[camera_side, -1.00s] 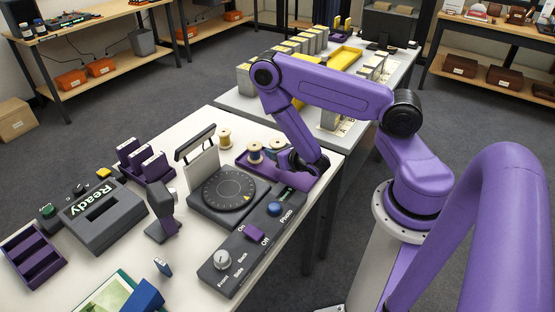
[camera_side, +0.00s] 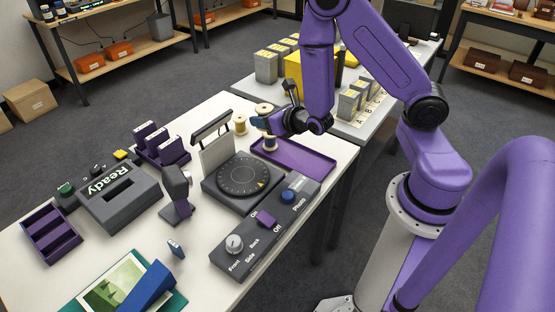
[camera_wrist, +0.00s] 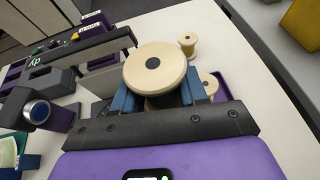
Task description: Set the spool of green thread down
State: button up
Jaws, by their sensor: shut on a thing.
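My gripper (camera_side: 262,123) is shut on a spool with a pale wooden top (camera_side: 264,108), held upright above the purple tray (camera_side: 305,160). In the wrist view the held spool's round top (camera_wrist: 155,66) sits between my blue fingers. Its thread is hidden by the fingers and flange, so I cannot tell its colour. A second spool (camera_side: 270,143) stands at the tray's left end, below my gripper; it is partly hidden in the wrist view (camera_wrist: 208,84). A third spool (camera_side: 240,125) stands on the white table left of the tray; it also shows in the wrist view (camera_wrist: 187,42).
The round black turntable (camera_side: 242,176) with an upright panel (camera_side: 216,147) stands left of the tray. A control box (camera_side: 262,238) with knobs lies in front. Most of the tray is bare. Grey boxes (camera_side: 266,67) stand on the table behind.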

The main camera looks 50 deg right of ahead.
jog(key=a+r+n+y, duration=0.2)
jog(key=a+r, duration=0.1)
jog(key=a, duration=0.1)
jog(key=s+d+f+m+g+h, duration=0.1)
jog(key=s+d+m+g+h, duration=0.3)
jog(key=s+m+g+h, duration=0.65)
jog(key=s+d+f+m+g+h, duration=0.25)
jog(key=s+m, duration=0.55)
jog(key=s, duration=0.7)
jog(key=shift+h, duration=0.4)
jog(key=w+d+f, duration=0.2)
jog(key=w, duration=0.2)
jog(key=w+d+f, duration=0.2)
jog(key=w+f, duration=0.1)
jog(key=w, duration=0.1)
jog(key=w+d+f, duration=0.1)
jog(key=w+f, duration=0.2)
jog(key=w, duration=0.1)
jog(key=shift+w+d+f, duration=0.2)
jog(key=shift+d, duration=0.2)
jog(key=shift+w+f, duration=0.2)
jog(key=shift+f, duration=1.55)
jog(key=shift+f, duration=0.6)
jog(key=o, duration=1.1)
jog(key=shift+c, duration=0.2)
